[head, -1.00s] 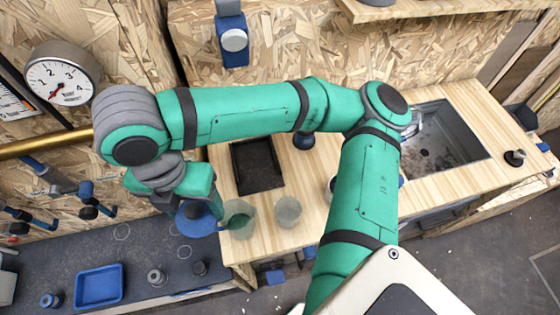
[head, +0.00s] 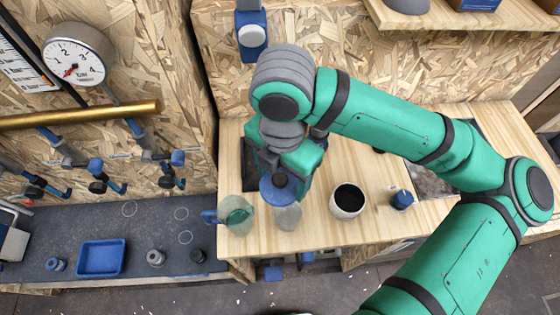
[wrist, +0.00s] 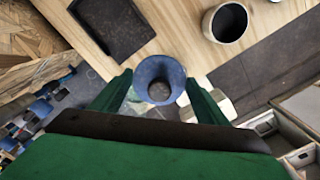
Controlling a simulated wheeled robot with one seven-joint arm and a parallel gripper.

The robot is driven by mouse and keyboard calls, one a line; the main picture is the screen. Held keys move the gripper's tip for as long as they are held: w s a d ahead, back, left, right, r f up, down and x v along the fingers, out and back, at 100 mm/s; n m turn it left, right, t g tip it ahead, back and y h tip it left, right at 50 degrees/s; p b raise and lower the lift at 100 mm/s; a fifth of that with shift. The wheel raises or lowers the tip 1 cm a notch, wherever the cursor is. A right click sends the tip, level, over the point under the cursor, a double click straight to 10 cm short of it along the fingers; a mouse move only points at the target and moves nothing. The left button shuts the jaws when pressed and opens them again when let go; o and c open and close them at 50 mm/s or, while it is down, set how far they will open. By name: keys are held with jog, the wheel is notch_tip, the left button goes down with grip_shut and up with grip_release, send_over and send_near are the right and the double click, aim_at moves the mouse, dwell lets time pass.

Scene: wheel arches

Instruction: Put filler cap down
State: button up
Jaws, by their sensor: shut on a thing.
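The filler cap looks like a blue, round, flared piece (wrist: 158,72) between the two green fingers of my gripper (wrist: 159,82) in the wrist view. My gripper is shut on it. In the head view the blue round cap (head: 279,190) shows below my wrist, over the front part of the wooden worktop (head: 320,225). It overlaps the top of a clear cup (head: 288,217) in that view; I cannot tell how high above the worktop it is.
A clear jug with green inside (head: 236,213) stands left of the clear cup. A white pot with a dark inside (head: 347,201) and a small blue item (head: 402,199) stand to the right. A black tray (wrist: 115,28) lies behind. A dark bench (head: 60,235) holds a blue tray (head: 101,258).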

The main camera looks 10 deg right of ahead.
jog(key=shift+w+f, duration=0.15)
jog(key=shift+w, duration=0.15)
jog(key=w+a+f, duration=0.1)
jog(key=w+f, duration=0.1)
jog(key=w, duration=0.2)
jog(key=w+a+f, duration=0.1)
jog(key=w+f, duration=0.2)
jog(key=w, duration=0.1)
jog(key=w+f, duration=0.3)
jog(key=shift+w+a+f, duration=0.1)
jog(key=shift+w+a, duration=0.3)
jog(key=shift+w+f, duration=0.35)
jog(key=shift+f, duration=0.1)
jog(key=shift+w+a+f, duration=0.1)
jog(key=shift+w+f, duration=0.05)
jog(key=shift+f, duration=0.75)
jog(key=shift+w+f, duration=0.1)
jog(key=shift+f, duration=0.8)
jog(key=shift+f, duration=0.1)
jog(key=o, duration=0.7)
jog(key=shift+c, duration=0.2)
jog(key=shift+o, duration=0.4)
